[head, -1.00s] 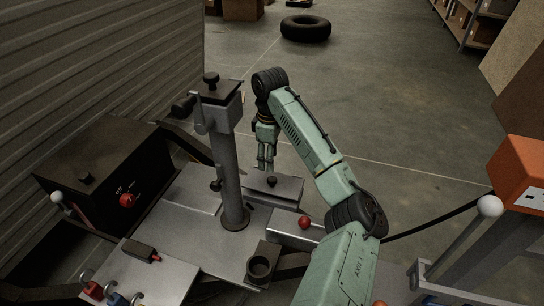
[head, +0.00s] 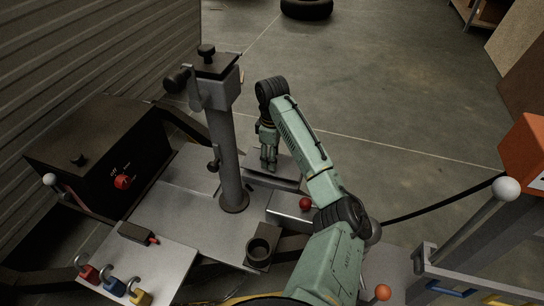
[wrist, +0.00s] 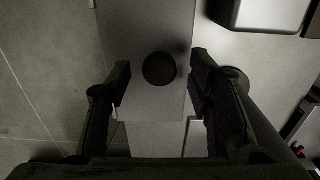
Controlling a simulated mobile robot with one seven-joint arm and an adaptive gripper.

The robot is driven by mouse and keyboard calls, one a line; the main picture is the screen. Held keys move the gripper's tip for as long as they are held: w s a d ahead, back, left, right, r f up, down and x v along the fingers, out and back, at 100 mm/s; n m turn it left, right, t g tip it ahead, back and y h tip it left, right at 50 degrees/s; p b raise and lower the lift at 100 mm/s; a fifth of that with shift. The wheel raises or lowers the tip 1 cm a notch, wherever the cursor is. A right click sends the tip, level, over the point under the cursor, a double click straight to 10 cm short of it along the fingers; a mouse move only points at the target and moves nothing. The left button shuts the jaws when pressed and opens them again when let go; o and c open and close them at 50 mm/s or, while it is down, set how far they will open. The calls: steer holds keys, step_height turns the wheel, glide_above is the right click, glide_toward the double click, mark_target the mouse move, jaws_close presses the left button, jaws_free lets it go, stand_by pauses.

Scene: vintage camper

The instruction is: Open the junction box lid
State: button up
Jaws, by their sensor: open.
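A grey box with a flat grey lid (head: 288,172) sits at the back of the metal bench, right of the grey post; I take it as the junction box. The lid looks closed. My gripper (head: 268,167) points down over this lid and hides its knob in the head view. In the wrist view, the lid (wrist: 147,104) lies below me with its round black knob (wrist: 159,69) between the two fingers of my open gripper (wrist: 160,78). Both fingers look apart from the knob; their height relative to it is unclear.
The thick grey post (head: 228,160) stands close left of my gripper. A red ball knob (head: 306,203) is in front of the lid. A black box (head: 95,155) with a red dial stands left.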

steer(key=shift+f, duration=0.1)
steer(key=shift+c, duration=0.5)
jaws_close()
stand_by(0.4)
